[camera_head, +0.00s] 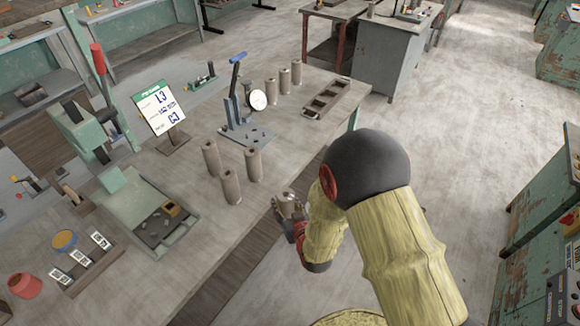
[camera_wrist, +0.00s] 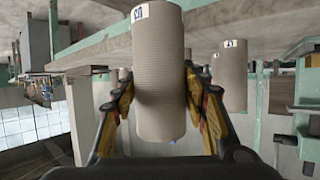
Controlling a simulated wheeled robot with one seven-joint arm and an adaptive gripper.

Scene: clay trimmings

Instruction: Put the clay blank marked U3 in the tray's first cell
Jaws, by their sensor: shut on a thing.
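My gripper (camera_head: 289,214) is shut on a grey-brown clay blank (camera_head: 290,205), beyond the table's near edge. In the wrist view the held blank (camera_wrist: 158,80) stands between the two fingers (camera_wrist: 160,100), with a small white label near its top end. The label's marking looks like U3 but is small. The tray (camera_head: 309,112) is a dark, narrow block with several square cells in a row at the table's right; its cells look empty. Which cell is first cannot be told.
Three clay blanks (camera_head: 230,186) stand near the gripper, and three more (camera_head: 284,80) stand left of the tray. A press with a blue lever (camera_head: 235,95) and a sign board (camera_head: 160,107) stand on the table (camera_head: 300,150). A green-grey machine (camera_head: 150,215) is at left.

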